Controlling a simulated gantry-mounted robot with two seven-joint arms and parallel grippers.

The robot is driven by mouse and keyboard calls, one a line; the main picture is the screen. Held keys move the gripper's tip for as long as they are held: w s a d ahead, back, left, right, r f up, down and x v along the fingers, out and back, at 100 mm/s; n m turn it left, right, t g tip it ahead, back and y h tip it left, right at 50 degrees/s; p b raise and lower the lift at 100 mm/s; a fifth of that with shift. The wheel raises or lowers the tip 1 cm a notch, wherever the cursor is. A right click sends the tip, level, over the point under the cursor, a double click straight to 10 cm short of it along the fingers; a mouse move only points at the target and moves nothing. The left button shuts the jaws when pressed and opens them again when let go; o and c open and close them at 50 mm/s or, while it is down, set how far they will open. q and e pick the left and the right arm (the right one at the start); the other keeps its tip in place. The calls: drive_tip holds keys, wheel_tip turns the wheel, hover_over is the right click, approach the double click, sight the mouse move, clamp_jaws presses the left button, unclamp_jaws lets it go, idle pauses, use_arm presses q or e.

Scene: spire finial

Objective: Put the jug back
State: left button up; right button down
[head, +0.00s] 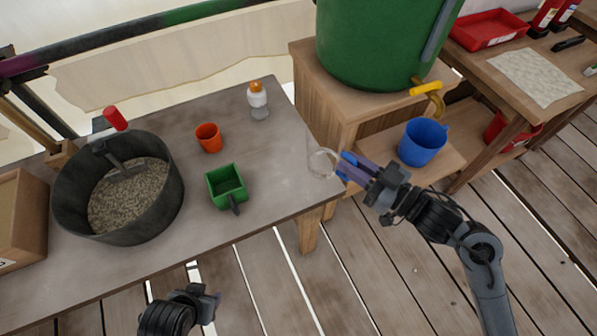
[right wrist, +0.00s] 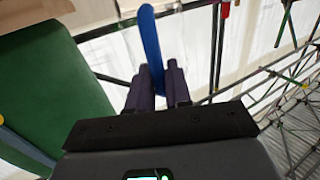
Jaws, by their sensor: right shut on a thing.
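A blue jug (head: 422,142) with a handle stands upright on the low shelf under the yellow tap (head: 428,88). My right gripper (head: 352,168) is left of it, near the table's right corner, and apart from it. It is shut on a blue-handled thing, whose blue strip (right wrist: 151,45) rises between the fingers in the right wrist view. A clear round rim (head: 323,163) shows at the fingertips; I cannot tell whether it belongs to the held thing. My left gripper (head: 212,298) is low in the head view, in front of the table, its fingers unclear.
The grey table (head: 272,185) bears a dark tub (head: 75,205) of grain, an orange cup (head: 208,137), a green scoop (head: 226,185) and an orange-topped bottle (head: 258,99). A green barrel (head: 375,40) stands behind the jug. A red tray (head: 488,30) is at the right.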

sight(311, 162)
drive_tip(key=w+a+f+b, duration=0.1)
drive_tip(key=a+f, duration=0.1)
drive_tip(key=w+a+f+b, duration=0.1)
drive_tip(key=w+a+f, duration=0.1)
drive_tip(key=a, duration=0.1)
drive_tip(key=w+a+f+b, duration=0.2)
drive_tip(key=a, duration=0.1)
drive_tip(key=shift+w+a+f, duration=0.1)
drive_tip(key=shift+a+f, duration=0.05)
drive_tip(key=shift+a, duration=0.05)
drive_tip(key=shift+w+a+f, duration=0.3)
drive_tip(key=shift+a, duration=0.2)
drive_tip(key=shift+f+b, duration=1.35)
drive_tip(key=shift+f, duration=0.65)
drive_tip(key=shift+f, duration=0.1)
drive_tip(key=c, duration=1.1)
unclamp_jaws()
drive_tip(key=shift+o, duration=0.2)
